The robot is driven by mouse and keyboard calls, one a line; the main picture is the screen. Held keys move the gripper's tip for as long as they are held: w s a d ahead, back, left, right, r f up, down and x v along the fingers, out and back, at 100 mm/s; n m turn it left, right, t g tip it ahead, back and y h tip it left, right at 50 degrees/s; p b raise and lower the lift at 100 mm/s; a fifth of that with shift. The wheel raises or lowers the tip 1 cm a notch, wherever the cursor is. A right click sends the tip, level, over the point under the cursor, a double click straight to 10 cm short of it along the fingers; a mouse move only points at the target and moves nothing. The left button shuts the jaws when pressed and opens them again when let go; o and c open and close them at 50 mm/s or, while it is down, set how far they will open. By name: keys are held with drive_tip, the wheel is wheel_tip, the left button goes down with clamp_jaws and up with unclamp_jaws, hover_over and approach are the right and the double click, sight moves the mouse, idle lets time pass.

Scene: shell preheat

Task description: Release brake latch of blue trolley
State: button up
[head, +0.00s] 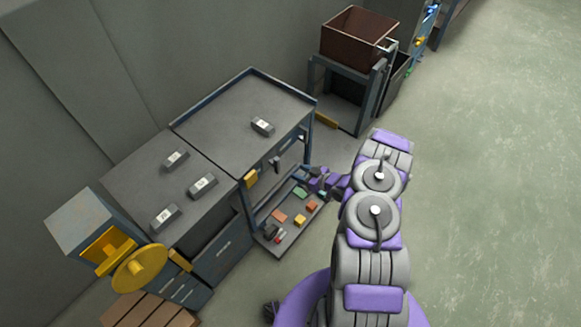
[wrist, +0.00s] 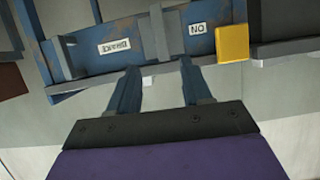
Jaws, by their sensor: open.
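The blue trolley has a grey top (head: 243,120) and a lower shelf, in the head view. Its blue front rail (wrist: 95,52) fills the upper wrist view, with a "BRAKE" label (wrist: 115,47) and an "ON" label (wrist: 198,29), both upside down. A grey latch (wrist: 160,35) crosses the rail between the labels. My gripper (wrist: 159,67) is open, its two blue fingers pointing at the rail below the latch, one on each side of it in the picture. I cannot tell whether they touch it. In the head view my gripper (head: 317,181) is at the trolley's front right, partly hidden.
A yellow block (wrist: 232,43) sits on the rail beside "ON". Several coloured blocks lie on the lower shelf (head: 283,244). A grey cabinet (head: 150,165) with weights adjoins the trolley at left. A brown bin (head: 350,42) stands on a frame behind. The floor (head: 490,190) at right is clear.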

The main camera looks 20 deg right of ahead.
drive_tip(key=shift+p+v, duration=0.3)
drive_tip(key=shift+v, duration=1.5)
drive_tip(key=w+d+r+m+g+h, duration=0.1)
drive_tip(key=w+d+r+g+h, duration=0.15)
drive_tip(key=r, duration=0.65)
drive_tip(key=w+d+r+g+h, duration=0.1)
drive_tip(key=w+r+h, duration=0.25)
drive_tip(key=r, duration=0.65)
drive_tip(key=s+a+r+m+g+h, duration=0.2)
drive_tip(key=s+r+m+g+h, duration=0.1)
drive_tip(key=s+r, duration=0.85)
drive_tip(key=s+a+r+m+g, duration=0.1)
drive_tip(key=s+a+r+g, duration=0.1)
drive_tip(key=s, duration=0.9)
drive_tip(key=s+a+r+m+g, duration=0.1)
drive_tip(key=s+a+r, duration=0.4)
drive_tip(key=s, duration=0.7)
drive_tip(key=s+a+r+m+g+y, duration=0.1)
drive_tip(key=s+a+r+g, duration=0.2)
drive_tip(key=s+r, duration=0.3)
drive_tip(key=s+a, duration=0.1)
drive_tip(key=s, duration=0.4)
drive_tip(key=shift+s+a, duration=0.15)
